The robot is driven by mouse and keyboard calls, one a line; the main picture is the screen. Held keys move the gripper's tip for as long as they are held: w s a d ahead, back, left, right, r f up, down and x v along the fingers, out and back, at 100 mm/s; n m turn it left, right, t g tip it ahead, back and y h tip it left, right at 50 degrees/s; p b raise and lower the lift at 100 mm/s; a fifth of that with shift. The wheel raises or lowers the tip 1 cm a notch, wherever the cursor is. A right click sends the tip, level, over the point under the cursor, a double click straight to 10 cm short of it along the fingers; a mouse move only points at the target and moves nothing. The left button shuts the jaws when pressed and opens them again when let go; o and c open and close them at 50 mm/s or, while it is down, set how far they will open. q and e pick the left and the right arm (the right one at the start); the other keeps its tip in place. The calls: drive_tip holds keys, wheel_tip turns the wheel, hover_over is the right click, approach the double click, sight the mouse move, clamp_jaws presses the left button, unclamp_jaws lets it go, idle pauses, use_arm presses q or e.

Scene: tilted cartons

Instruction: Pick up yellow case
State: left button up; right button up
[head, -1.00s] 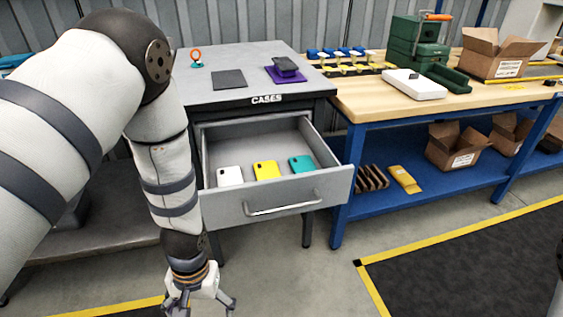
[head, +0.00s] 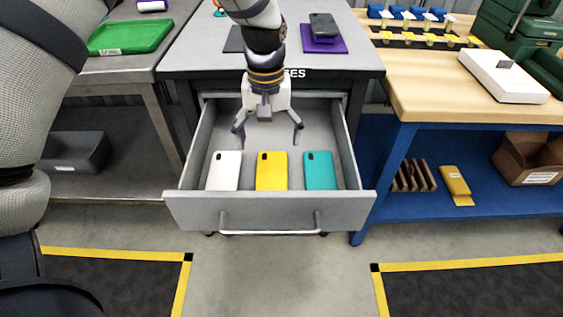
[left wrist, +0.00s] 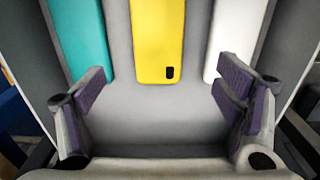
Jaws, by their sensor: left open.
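The yellow case (head: 271,171) lies in the open drawer (head: 270,211), between a white case (head: 223,171) and a teal case (head: 318,172). My left gripper (head: 268,140) hangs over the drawer, behind the row of cases, open and empty. In the left wrist view the yellow case (left wrist: 157,40) lies ahead, centred between the spread fingers (left wrist: 165,110). The teal case (left wrist: 80,40) is on its left and the white case (left wrist: 235,35) on its right. The fingers appear apart from the yellow case. My right gripper is not in view.
The drawer's side walls flank the gripper. Above is the grey cabinet top with a purple case (head: 319,42) under a dark one. A green tray (head: 131,36) stands on the left table. The wooden workbench (head: 425,89) is at right.

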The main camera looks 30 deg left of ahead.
sight(272, 173)
use_arm(q)
drive_tip(key=f, duration=0.9)
drive_tip(key=shift+s+d+f+b, duration=0.25)
drive_tip(key=shift+d+f+b, duration=0.05)
drive_tip(key=shift+b, duration=0.05)
drive_tip(key=shift+r, duration=0.1)
drive_tip(key=c, duration=1.1)
